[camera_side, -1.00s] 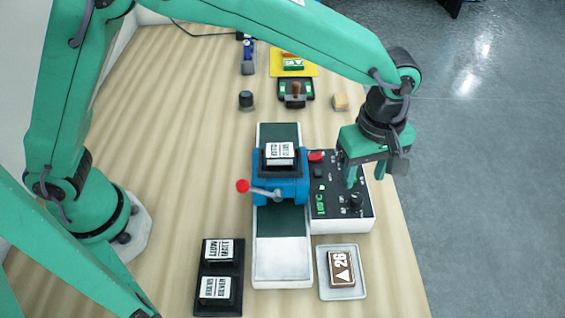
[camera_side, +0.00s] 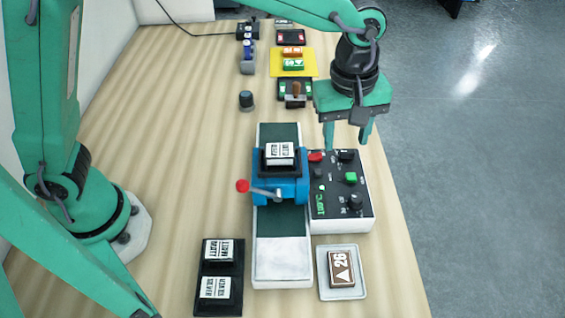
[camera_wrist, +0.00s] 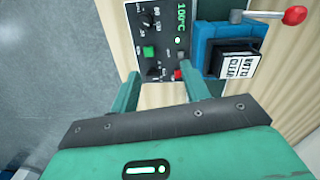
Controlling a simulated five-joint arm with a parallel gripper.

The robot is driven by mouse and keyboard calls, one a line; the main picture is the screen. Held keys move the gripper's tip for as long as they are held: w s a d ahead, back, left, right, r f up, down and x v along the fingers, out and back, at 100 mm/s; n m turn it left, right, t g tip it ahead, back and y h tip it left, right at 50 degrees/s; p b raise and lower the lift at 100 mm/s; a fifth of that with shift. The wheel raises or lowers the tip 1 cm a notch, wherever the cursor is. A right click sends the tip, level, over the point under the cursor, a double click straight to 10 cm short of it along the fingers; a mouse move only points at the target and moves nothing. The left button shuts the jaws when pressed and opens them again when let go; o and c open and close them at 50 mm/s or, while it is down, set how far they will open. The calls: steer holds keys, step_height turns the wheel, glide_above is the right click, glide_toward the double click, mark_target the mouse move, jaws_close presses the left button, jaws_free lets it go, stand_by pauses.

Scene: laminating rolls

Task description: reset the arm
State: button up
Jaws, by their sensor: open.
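My gripper (camera_side: 346,142) is open and empty. In the side view it hangs over the far end of the black control panel (camera_side: 327,170), by the panel's far edge. In the wrist view my two fingers (camera_wrist: 165,92) point towards the panel, with a gap between them. The panel carries a green button (camera_side: 350,178), a red switch (camera_side: 316,156), black knobs and a green display reading about 100°C. Left of the panel stands the blue laminating unit (camera_side: 292,190) with a red-knobbed lever (camera_side: 242,186). A white-labelled block (camera_side: 280,153) sits on top of it.
A brown block marked 26 (camera_side: 341,268) lies in a white dish (camera_side: 325,293) at the front. Two labelled blocks sit on a black tray (camera_side: 207,268) at front left. A yellow mat (camera_side: 274,62) holds small blocks at the back. The table's right edge is near the panel.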

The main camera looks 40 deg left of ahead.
steer(key=s+a+r+m+t, duration=0.15)
steer(key=a+r, duration=0.25)
steer(key=a, duration=0.4)
steer(key=s+a+r+m+t, duration=0.1)
steer(key=s+a+r+m, duration=0.25)
steer(key=a, duration=0.55)
steer(key=s+a+f+m+t, duration=0.1)
steer(key=s+a+m, duration=0.4)
steer(key=s+a, duration=0.6)
steer(key=shift+a+m+t, duration=0.2)
steer(key=shift+m+t, duration=0.1)
steer(key=shift+t, duration=0.45)
steer(key=shift+f, duration=0.1)
